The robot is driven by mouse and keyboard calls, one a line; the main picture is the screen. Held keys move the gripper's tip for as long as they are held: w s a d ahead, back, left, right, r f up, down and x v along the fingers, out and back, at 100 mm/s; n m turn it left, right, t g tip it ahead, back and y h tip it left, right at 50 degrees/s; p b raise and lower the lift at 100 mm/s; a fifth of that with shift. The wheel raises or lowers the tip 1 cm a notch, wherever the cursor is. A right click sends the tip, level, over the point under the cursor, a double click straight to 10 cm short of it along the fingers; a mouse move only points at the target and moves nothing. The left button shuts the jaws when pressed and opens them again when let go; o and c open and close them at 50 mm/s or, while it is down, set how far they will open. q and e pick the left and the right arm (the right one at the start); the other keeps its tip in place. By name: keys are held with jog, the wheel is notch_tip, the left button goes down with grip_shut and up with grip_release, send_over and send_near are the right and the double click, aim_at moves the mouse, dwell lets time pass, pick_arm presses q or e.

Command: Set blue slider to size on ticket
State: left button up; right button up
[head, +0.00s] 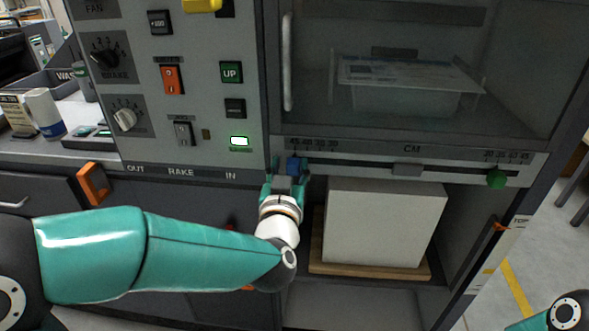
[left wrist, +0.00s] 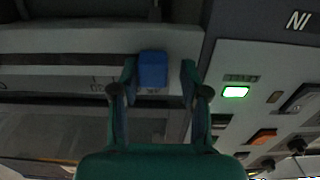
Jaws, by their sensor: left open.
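The blue slider (head: 293,164) sits near the left end of the slotted scale rail (head: 350,166) below the cabinet window. My left gripper (head: 285,178) is open at the blue slider. In the left wrist view the blue slider (left wrist: 153,70) lies between the two open fingers (left wrist: 157,85), with a small gap at the sides; contact cannot be told. A green slider (head: 496,179) sits near the right end of the rail. No readable ticket size is in view. My right gripper is out of view; only a bit of that arm shows at the bottom right.
A grey block (head: 385,222) stands on a wooden board (head: 370,268) below the rail. The control panel (head: 215,125) with knobs and switches is left of the rail. An orange handle (head: 93,183) sticks out at the left. A clear bin (head: 405,98) shows behind the window.

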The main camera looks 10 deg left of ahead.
pick_arm(q)
jog(key=shift+o, duration=0.2)
jog(key=shift+d, duration=0.1)
jog(key=shift+s, duration=0.15)
jog(key=s+d, duration=0.1)
jog(key=s, duration=1)
jog(key=shift+s+d, duration=0.25)
jog(key=shift+s, duration=0.05)
